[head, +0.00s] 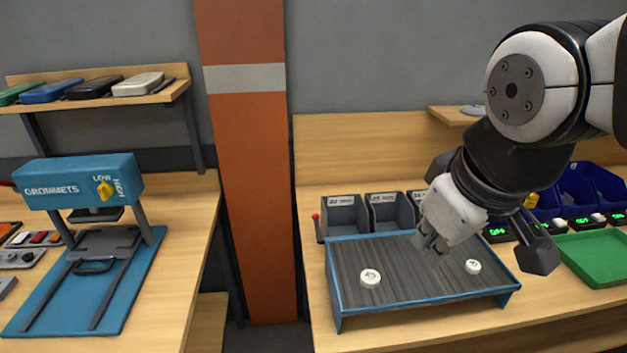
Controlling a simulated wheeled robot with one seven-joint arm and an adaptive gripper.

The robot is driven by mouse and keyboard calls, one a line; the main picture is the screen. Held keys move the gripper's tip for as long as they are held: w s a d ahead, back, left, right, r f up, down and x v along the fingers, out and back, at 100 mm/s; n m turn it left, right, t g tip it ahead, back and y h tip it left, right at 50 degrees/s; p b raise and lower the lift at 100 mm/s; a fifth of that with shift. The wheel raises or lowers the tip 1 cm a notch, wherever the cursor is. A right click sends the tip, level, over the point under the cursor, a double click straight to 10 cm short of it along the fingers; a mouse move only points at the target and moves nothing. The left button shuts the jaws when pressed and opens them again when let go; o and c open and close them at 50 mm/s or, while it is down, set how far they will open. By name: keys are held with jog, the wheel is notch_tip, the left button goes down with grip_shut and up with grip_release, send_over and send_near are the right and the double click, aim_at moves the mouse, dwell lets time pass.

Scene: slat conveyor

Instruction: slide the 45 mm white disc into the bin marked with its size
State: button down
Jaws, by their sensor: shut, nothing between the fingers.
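Two white discs lie on the grey slatted surface of the blue-framed conveyor (400,297). The left disc (370,278) looks larger than the right disc (473,267); their markings are too small to read. My gripper (430,247) is shut and empty, low over the conveyor, between the discs and behind them. It touches neither disc. Grey bins stand along the conveyor's back edge: a left bin (345,216), a middle bin (391,211) and a third bin (417,197) mostly hidden by my gripper. Their size labels are not legible.
A red-knobbed lever (316,218) stands at the conveyor's back left. A green tray (594,257), blue bins (592,188) and small green displays are on the right. An orange post (243,150) separates this bench from the blue grommet press (82,182).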

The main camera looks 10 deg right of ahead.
aim_at(397, 253)
jog(key=w+a+f+n+g+h, duration=0.1)
jog(key=w+a+f+n+g, duration=0.15)
jog(key=w+f+n, duration=0.7)
jog(key=w+a+f+n+g+h, duration=0.1)
jog(key=w+a+f+n, duration=0.3)
jog(key=f+n, duration=0.55)
jog(key=f, duration=0.2)
jog(key=w+d+f+n+p, duration=0.1)
jog(key=f, duration=0.1)
jog(key=d+f+n, duration=0.1)
jog(key=f, duration=0.1)
jog(key=shift+w+f, duration=0.25)
jog(key=shift+w, duration=0.15)
jog(key=shift+t, duration=0.25)
jog(key=w+d, duration=0.3)
jog(key=d, duration=0.1)
jog(key=w+d+b, duration=0.1)
jog(key=w+d, duration=0.3)
jog(key=d, duration=0.1)
jog(key=w+d, duration=0.3)
jog(key=d, duration=0.1)
jog(key=shift+w+d+b, duration=0.15)
jog(key=shift+d+b, duration=0.05)
jog(key=shift+b, duration=0.2)
